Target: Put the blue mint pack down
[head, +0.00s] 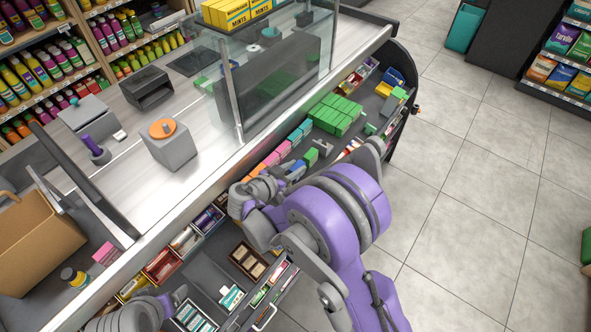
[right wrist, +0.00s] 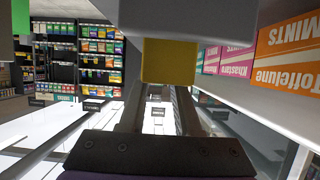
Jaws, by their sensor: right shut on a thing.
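My right gripper (head: 274,186) is over the open shelf under the counter's front edge. In the right wrist view its two fingers (right wrist: 158,108) run up to a block with a yellow face (right wrist: 168,62) and are shut on it. No blue side of that block shows there, so I cannot tell its colour from this view. In the head view a small blue pack (head: 296,173) shows just beside the right gripper, by the row of pink packs (head: 271,160). The arm hides much of the grip. My left gripper (head: 172,300) is at the bottom left; its fingers are unclear.
Green packs (head: 334,115) fill the shelf's middle. Orange packs (right wrist: 289,58) stand close at right in the right wrist view. Glass (head: 280,80) rises above the counter (head: 215,135). Drawers with small boxes (head: 248,261) lie below; the floor at right is clear.

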